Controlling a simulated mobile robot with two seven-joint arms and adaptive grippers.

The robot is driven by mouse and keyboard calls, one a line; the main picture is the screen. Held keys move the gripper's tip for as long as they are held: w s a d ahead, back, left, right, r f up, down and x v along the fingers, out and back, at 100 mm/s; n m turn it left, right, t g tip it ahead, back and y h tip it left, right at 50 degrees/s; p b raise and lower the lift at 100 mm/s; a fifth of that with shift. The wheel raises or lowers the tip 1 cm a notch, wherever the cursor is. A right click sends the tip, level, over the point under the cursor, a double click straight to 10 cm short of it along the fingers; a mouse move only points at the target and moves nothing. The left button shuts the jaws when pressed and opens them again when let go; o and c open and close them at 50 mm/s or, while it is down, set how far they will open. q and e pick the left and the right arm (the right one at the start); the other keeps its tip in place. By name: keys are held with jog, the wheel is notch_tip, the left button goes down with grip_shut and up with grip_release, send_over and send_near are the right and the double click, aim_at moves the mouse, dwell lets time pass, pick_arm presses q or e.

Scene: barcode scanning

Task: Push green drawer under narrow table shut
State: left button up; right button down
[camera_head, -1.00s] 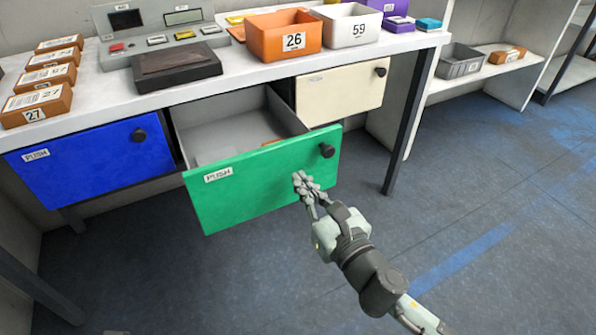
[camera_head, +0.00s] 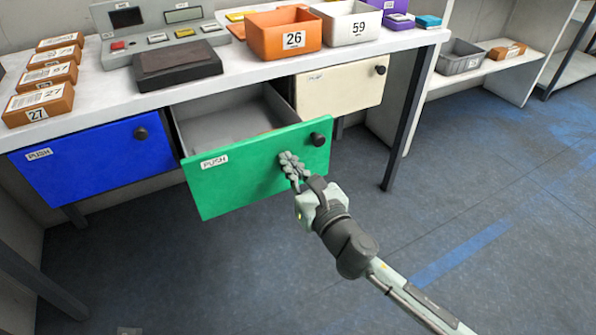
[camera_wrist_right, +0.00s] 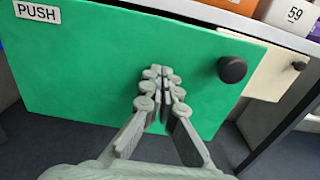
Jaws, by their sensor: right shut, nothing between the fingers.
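The green drawer (camera_head: 240,172) hangs under the white narrow table (camera_head: 250,68), between a blue and a cream drawer. It stands partly open, with its grey inside showing behind the front. A black knob (camera_head: 318,139) is at its upper right and a PUSH label at its upper left. My right gripper (camera_head: 290,160) is shut and empty, its fingertips at the green front, left of and below the knob. In the right wrist view the shut fingertips (camera_wrist_right: 161,84) lie over the green front (camera_wrist_right: 90,75), apparently touching it. My left gripper is not in view.
The blue drawer (camera_head: 95,160) and the cream drawer (camera_head: 340,88) look closed. The table bears an orange bin (camera_head: 283,38), a white bin (camera_head: 347,30) and several orange boxes. A dark table leg (camera_head: 405,120) stands right of the drawers. The floor in front is clear.

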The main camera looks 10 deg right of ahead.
jog(key=x, duration=0.6)
jog(key=shift+w+r+p, duration=0.1)
jog(key=shift+w+p, duration=0.25)
jog(key=x, duration=0.7)
jog(key=shift+a, duration=0.15)
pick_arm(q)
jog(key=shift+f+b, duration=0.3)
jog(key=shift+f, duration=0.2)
pick_arm(e)
jog(key=shift+w+a, duration=0.2)
jog(key=shift+w, duration=0.5)
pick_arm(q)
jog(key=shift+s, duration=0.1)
pick_arm(e)
jog(key=shift+f, duration=0.2)
